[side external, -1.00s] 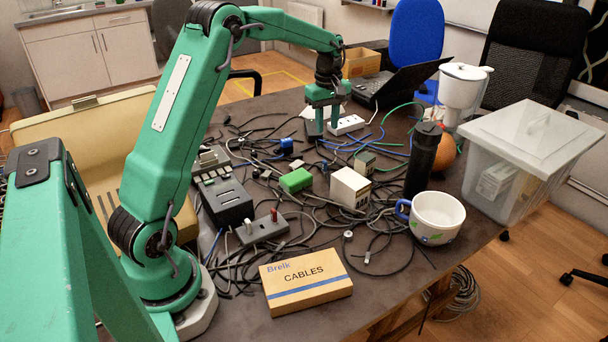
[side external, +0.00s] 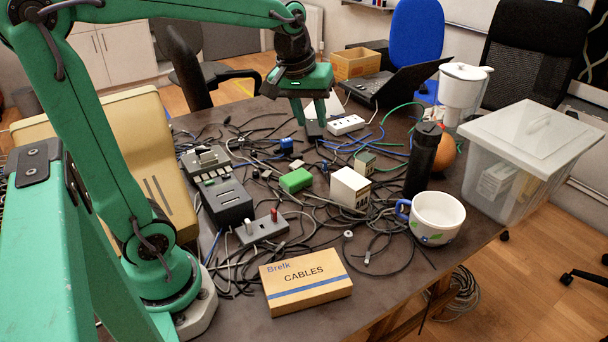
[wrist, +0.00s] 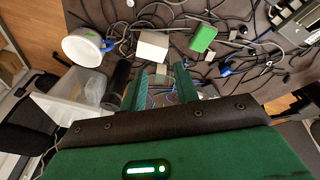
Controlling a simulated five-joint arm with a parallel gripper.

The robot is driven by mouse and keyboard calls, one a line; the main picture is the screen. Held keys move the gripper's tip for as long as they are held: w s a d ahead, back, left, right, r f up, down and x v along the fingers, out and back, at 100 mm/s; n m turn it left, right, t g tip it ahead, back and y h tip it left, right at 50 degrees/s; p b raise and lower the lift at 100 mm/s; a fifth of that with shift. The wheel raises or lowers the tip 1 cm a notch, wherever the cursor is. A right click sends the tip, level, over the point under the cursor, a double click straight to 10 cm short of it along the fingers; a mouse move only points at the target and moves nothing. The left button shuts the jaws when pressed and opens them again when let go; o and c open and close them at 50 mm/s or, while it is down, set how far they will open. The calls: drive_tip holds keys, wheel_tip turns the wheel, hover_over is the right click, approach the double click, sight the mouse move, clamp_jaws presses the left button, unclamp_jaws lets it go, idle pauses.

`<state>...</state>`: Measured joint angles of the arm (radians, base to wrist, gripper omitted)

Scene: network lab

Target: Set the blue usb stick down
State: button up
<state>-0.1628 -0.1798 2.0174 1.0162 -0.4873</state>
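A small blue piece (side external: 287,145) lies among the cables on the table, left of my gripper and nearer the camera; it looks like the blue usb stick, but its shape is too small to be sure. A blue piece (wrist: 226,69) also shows right of the fingers in the wrist view. My gripper (side external: 310,115) is above the far part of the table. Its two fingers point down and stand apart. In the wrist view, cables show through the gap between the fingertips (wrist: 160,72), and I see nothing held there.
Tangled cables cover the table. Near my gripper are a white power strip (side external: 346,125), a dark block (side external: 314,131) and a green box (side external: 295,180). A white box (side external: 349,188), black bottle (side external: 422,160), mug (side external: 436,217) and clear bin (side external: 530,150) stand to the right.

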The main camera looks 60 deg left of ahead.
drive_tip(key=s+d+f+m+t, duration=0.1)
drive_tip(key=s+d+m, duration=0.2)
drive_tip(key=s, duration=0.3)
drive_tip(key=s+d+f+m+t, duration=0.1)
drive_tip(key=s+d+m, duration=0.1)
drive_tip(key=s+m, duration=0.2)
drive_tip(key=s, duration=0.3)
drive_tip(key=shift+d+f+h, duration=0.3)
drive_tip(key=shift+d, duration=0.1)
